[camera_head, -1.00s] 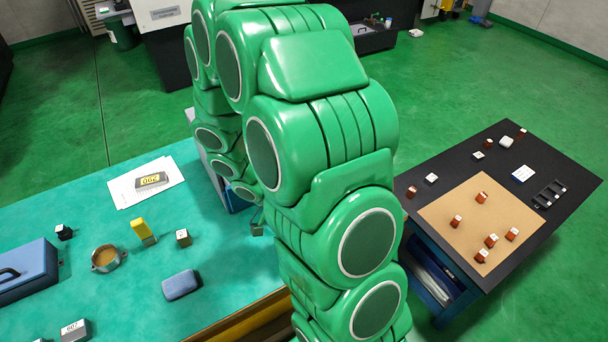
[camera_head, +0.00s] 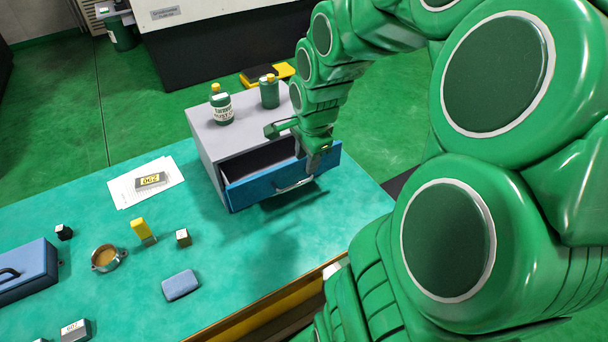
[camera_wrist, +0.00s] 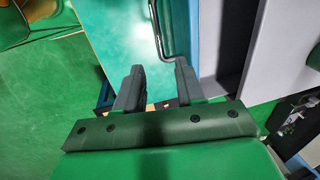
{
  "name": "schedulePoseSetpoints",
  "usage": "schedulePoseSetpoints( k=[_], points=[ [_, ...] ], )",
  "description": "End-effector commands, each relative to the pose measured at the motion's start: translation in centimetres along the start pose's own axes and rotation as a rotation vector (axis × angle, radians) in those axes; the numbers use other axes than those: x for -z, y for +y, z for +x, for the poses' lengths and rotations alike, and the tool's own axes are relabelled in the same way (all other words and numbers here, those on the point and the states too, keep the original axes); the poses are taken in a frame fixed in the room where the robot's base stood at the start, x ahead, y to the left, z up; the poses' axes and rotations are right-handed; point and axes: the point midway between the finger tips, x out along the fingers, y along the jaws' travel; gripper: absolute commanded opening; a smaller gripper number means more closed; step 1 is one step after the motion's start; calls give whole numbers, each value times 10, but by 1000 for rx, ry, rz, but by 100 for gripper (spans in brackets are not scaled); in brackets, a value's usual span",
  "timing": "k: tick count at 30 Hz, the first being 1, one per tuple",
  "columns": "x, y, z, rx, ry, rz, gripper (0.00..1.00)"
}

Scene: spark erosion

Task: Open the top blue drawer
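The blue drawer (camera_head: 265,188) is pulled out of the small grey cabinet (camera_head: 201,145) on the teal bench. Its dark inside shows behind the blue front. A metal handle (camera_head: 294,185) runs along the front; it also shows in the wrist view (camera_wrist: 158,28). Whether another drawer lies below cannot be told. My gripper (camera_head: 313,164) is at the right part of the drawer front. In the wrist view my gripper (camera_wrist: 159,84) has its two fingers apart, with nothing between them. The handle is ahead of the fingertips and seems clear of them.
A white-labelled bottle (camera_head: 221,108) and a green bottle (camera_head: 269,93) stand on the cabinet. The bench (camera_head: 240,260) is clear in front of the drawer. A blue-grey pad (camera_head: 180,285), small blocks, a ring-shaped dish (camera_head: 107,258) and a blue case (camera_head: 25,270) lie to the left.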

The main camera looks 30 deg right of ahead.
Motion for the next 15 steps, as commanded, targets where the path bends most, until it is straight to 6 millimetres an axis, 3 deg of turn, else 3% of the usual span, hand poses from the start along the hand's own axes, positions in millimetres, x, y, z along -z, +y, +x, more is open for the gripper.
schedulePoseSetpoints(
  k=[5,15],
  points=[
    [0,0,8,2,-2,2,38],
    [0,2,51,-3,-3,1,38]
  ],
)
